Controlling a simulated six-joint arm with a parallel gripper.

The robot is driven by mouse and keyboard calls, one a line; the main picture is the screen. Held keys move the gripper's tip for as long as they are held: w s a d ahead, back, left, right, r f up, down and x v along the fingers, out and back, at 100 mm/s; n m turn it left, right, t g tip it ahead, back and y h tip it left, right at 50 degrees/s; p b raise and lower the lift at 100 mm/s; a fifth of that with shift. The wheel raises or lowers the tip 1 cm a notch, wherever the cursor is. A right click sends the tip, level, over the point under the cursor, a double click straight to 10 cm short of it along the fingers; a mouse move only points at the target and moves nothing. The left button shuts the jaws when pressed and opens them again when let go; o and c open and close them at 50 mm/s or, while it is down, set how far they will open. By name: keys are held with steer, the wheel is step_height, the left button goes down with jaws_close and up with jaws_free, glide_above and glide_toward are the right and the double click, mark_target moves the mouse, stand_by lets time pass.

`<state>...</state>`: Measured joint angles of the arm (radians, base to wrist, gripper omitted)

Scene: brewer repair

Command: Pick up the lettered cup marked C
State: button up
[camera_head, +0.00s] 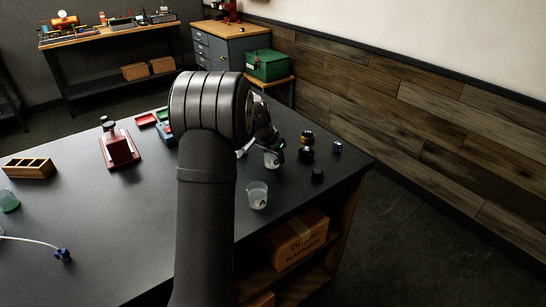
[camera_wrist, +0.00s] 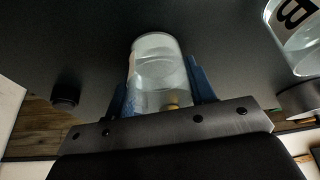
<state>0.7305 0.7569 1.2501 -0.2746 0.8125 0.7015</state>
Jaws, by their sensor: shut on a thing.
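A clear cup (camera_wrist: 158,62) is between the blue fingers of my gripper (camera_wrist: 160,85) in the wrist view. My gripper is shut on it. A pale label shows edge-on at the cup's left side, and its letter cannot be read. In the head view this cup (camera_head: 271,161) is at my gripper (camera_head: 274,151), partly hidden by it, at the right part of the dark table. I cannot tell whether it touches the table.
A second clear cup (camera_head: 258,196) stands nearer the table's front edge; the wrist view shows a cup marked B (camera_wrist: 296,35). A black-and-gold object (camera_head: 307,146), a dark knob (camera_head: 317,175) and a blue block (camera_head: 337,147) are to the right. A dark red device (camera_head: 119,149) stands left.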

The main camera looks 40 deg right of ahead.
steer(key=shift+r, duration=1.2)
steer(key=shift+s+d+r, duration=0.1)
steer(key=shift+s+r, duration=0.05)
steer(key=shift+r, duration=0.75)
steer(key=s+d+r, duration=0.2)
steer(key=s+r, duration=0.4)
steer(key=s, duration=0.5)
steer(key=shift+d+r, duration=0.3)
steer(key=shift+d, duration=0.1)
